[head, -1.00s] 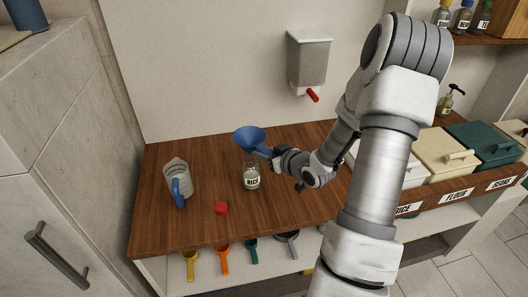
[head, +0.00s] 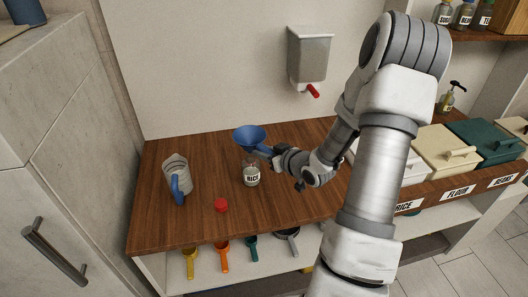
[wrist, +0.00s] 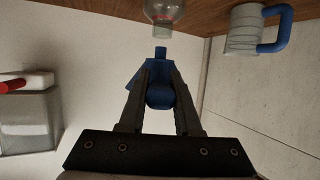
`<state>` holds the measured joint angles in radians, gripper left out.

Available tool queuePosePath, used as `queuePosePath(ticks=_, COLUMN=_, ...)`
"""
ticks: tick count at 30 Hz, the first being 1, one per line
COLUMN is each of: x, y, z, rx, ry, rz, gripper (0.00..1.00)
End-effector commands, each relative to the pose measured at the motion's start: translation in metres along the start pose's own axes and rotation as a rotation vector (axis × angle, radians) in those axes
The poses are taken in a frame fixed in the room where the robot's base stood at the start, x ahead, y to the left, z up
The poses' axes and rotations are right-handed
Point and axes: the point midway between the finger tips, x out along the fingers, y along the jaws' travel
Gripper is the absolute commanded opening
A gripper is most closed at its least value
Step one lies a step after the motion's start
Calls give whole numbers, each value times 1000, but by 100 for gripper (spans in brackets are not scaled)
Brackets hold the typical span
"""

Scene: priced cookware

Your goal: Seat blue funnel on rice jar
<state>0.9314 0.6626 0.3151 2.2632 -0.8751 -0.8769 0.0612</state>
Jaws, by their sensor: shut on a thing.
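The blue funnel (head: 249,136) is held wide end up above the counter, and my gripper (head: 271,154) is shut on its side. In the wrist view the funnel (wrist: 158,72) sits between the two fingers of my gripper (wrist: 160,88), its narrow spout pointing toward the jar. The rice jar (head: 251,175), clear glass with a RICE label, stands upright and open on the counter below the funnel. The jar's mouth also shows in the wrist view (wrist: 162,30), a small gap beyond the spout. The spout appears apart from the jar.
A clear measuring jug (head: 176,178) with a blue handle stands left on the wooden counter (head: 225,232). A red lid (head: 221,205) lies in front of the jar. A wall dispenser (head: 309,58) hangs behind. Lidded bins (head: 445,151) stand to the right.

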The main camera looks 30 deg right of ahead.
Motion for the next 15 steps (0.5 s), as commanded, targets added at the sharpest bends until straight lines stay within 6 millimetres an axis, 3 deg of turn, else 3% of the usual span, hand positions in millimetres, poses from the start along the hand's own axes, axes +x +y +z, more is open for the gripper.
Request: queuePosePath(ticks=15, x=6, y=0, z=15, rx=0, ry=0, rz=0, gripper=0)
